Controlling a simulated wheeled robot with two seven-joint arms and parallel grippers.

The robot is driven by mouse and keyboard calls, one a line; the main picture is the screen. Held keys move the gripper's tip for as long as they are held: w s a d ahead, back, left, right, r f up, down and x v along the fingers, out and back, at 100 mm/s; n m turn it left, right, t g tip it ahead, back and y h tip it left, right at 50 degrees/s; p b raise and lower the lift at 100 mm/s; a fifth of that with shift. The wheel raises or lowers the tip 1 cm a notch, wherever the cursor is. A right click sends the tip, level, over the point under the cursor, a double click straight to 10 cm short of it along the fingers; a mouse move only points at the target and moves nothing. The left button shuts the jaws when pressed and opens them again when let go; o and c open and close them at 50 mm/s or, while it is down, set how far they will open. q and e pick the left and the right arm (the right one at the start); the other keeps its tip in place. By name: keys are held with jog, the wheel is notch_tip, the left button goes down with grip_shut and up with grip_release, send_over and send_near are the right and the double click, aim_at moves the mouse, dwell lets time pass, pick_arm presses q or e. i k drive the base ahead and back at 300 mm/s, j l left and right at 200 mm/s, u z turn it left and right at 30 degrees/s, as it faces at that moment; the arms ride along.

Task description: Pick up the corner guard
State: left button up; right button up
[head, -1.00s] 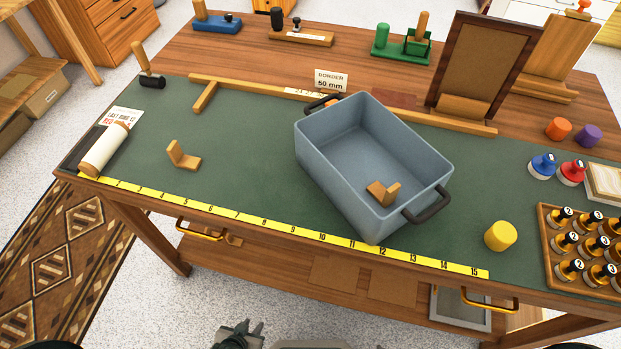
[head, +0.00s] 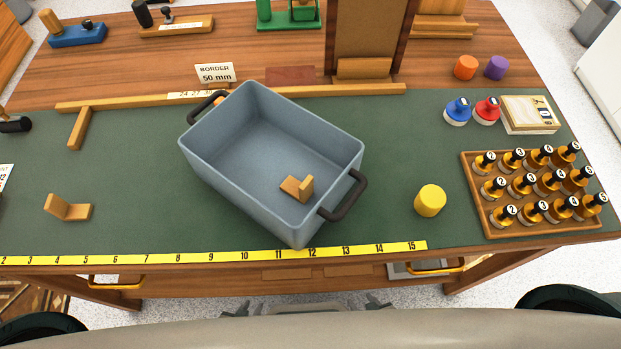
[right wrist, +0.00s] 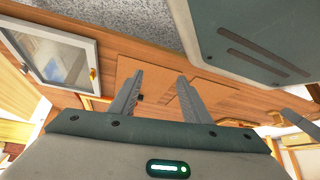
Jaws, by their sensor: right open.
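One wooden L-shaped corner guard (head: 68,208) lies on the green mat at the left, above the yellow ruler strip. Another wooden corner guard (head: 297,188) lies inside the grey-blue box (head: 218,172), near its front right end. My left gripper (head: 235,310) shows only as small tips at the table's front edge, below the box; its opening is unclear. My right gripper (head: 376,303) is also mostly hidden, just beyond the front edge. In the right wrist view my right gripper (right wrist: 160,92) is open and empty, its fingers apart before the table's wooden underside.
A yellow cylinder (head: 430,200) stands right of the box, and a tray of bottles (head: 532,229) is farther right. A wooden L-shaped fence (head: 128,102) runs behind the box. The mat between the left corner guard and the box is clear.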

aim_at(300, 191)
jog(key=j+z, duration=0.1)
jog(key=z, duration=0.25)
jog(key=k+z, duration=0.15)
jog(key=z, duration=0.2)
jog(key=k+z, duration=0.1)
jog(key=z, duration=0.25)
jog(key=k+j+z, duration=0.1)
jog(key=k+z, duration=0.45)
jog(key=k, duration=0.25)
jog(key=k+l, duration=0.15)
jog(key=k, duration=0.35)
